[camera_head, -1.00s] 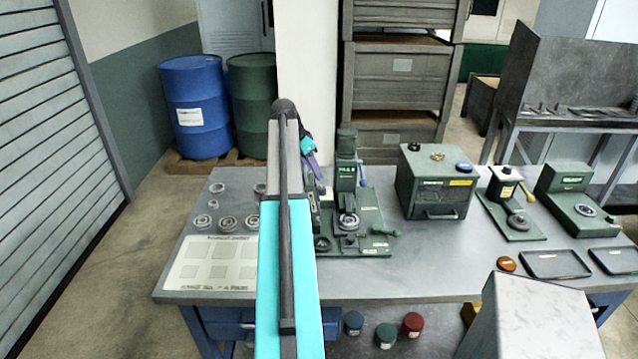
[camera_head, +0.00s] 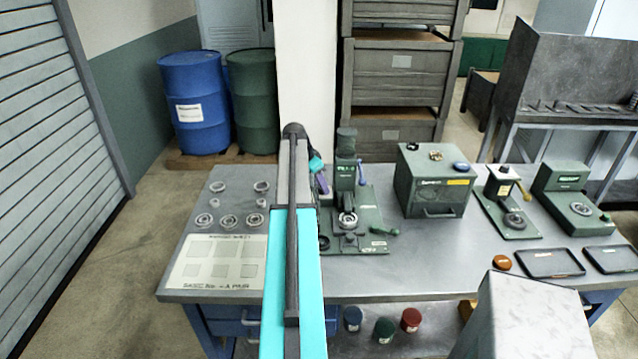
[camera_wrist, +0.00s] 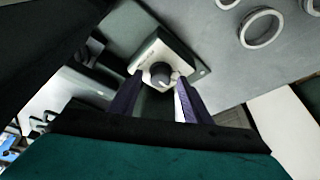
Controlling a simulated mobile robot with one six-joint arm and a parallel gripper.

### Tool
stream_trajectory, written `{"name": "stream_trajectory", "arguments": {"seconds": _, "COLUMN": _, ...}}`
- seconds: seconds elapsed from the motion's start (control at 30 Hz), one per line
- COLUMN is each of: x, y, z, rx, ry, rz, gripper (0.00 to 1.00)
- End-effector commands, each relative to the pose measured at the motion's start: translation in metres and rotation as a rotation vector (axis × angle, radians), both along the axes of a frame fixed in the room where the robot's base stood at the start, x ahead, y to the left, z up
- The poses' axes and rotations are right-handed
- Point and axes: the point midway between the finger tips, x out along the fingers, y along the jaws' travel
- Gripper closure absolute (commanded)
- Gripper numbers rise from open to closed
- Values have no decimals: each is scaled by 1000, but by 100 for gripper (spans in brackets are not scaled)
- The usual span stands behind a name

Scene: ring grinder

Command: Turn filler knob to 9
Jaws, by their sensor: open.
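In the wrist view a dark round knob (camera_wrist: 160,73) with a small light mark sits on a pale plate (camera_wrist: 170,55). I take it to be the filler knob; its numbers are too small to read. My gripper (camera_wrist: 158,80) is open, with its two purple fingers on either side of the knob. I cannot tell whether they touch it. In the head view my arm hides the knob and most of the gripper; a purple finger shows just left of the green grinder machine (camera_head: 346,175).
The grey bench (camera_head: 440,262) holds several metal rings (camera_head: 229,221) and a marked sheet (camera_head: 212,262) at left. A green box (camera_head: 432,185), a small press (camera_head: 505,195) and another green machine (camera_head: 570,205) stand to the right. Rings (camera_wrist: 262,27) also lie near the gripper in the wrist view.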

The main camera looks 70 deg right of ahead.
Motion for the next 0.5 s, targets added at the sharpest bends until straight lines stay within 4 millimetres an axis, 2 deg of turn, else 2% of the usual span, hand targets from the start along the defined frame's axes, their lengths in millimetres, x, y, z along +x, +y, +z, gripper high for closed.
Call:
{"name": "stream_trajectory", "arguments": {"seconds": 0.2, "x": 0, "y": 0, "z": 0, "rx": 0, "ry": 0, "rz": 0, "gripper": 58}}
{"name": "stream_trajectory", "arguments": {"seconds": 0.43, "x": 1, "y": 0, "z": 0, "rx": 0, "ry": 0, "rz": 1, "gripper": 96}}
{"name": "stream_trajectory", "arguments": {"seconds": 0.5, "x": 2, "y": -2, "z": 0, "rx": 0, "ry": 0, "rz": 1, "gripper": 97}}
